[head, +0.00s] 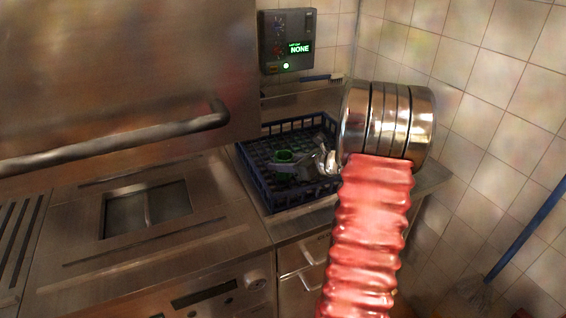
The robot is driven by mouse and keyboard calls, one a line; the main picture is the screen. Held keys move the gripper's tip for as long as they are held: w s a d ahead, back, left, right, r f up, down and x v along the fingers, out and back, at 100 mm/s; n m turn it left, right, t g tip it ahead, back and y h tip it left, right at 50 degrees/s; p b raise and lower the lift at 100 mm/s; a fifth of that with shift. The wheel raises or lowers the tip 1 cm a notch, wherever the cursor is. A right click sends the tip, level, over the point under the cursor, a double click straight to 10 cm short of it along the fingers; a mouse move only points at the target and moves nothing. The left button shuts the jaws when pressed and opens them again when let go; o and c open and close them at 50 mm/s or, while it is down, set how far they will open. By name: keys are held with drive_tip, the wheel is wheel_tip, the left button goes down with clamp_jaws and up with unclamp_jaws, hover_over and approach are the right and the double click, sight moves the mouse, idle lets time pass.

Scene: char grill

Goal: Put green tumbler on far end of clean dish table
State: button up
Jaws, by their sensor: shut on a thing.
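The green tumbler (284,156) shows as a small green ring-like rim in the head view, inside the dark blue dish rack (262,184). My gripper (287,166) reaches in from the right, past the metal wrist, and is shut on the tumbler. The tumbler's lower part is hidden by the gripper and the dim rack. I cannot tell whether it touches the rack floor. The clean dish table (300,222) is the steel counter under the rack, and my arm covers part of its right side.
A large steel hood with a bar handle (120,140) fills the upper left. A control box (287,40) reading "NONE" hangs on the wall behind. A narrow shelf (300,88) is above the rack. A tiled wall (500,130) bounds the right, with a blue-handled broom (525,232).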

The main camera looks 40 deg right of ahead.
drive_tip(key=shift+s+f, duration=0.1)
drive_tip(key=shift+f, duration=0.25)
drive_tip(key=shift+f, duration=0.4)
drive_tip(key=o, duration=1.2)
drive_tip(key=shift+s+f, duration=0.1)
drive_tip(key=shift+c, duration=0.2)
drive_tip(key=shift+r, duration=0.4)
drive_tip(key=v, duration=1.4)
drive_tip(key=shift+w+a+r, duration=0.1)
drive_tip(key=shift+w, duration=0.1)
